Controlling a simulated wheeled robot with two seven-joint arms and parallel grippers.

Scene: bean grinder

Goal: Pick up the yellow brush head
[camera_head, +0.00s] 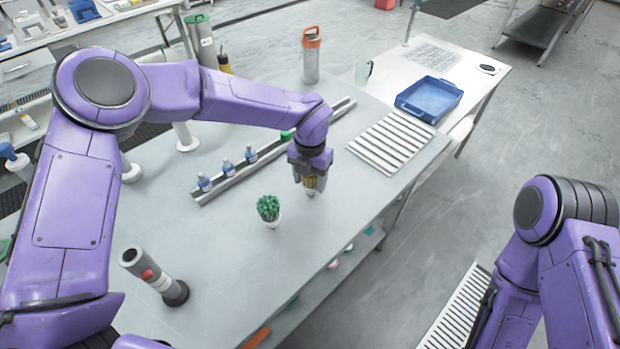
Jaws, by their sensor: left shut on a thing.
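My left gripper (311,178) is over the grey table, right of a small potted green plant. It is shut on a small yellowish thing with a pale lower end, which looks like the yellow brush head (310,185). The fingers hide much of it, and I cannot tell whether its lower end touches the table. My right arm shows at the right edge, but its gripper is out of view.
The potted plant (268,208) stands close by. A rail (235,177) with several small bottles lies behind it. A slatted rack (390,142), a blue tray (429,98) and an orange-topped bottle (311,58) are farther back.

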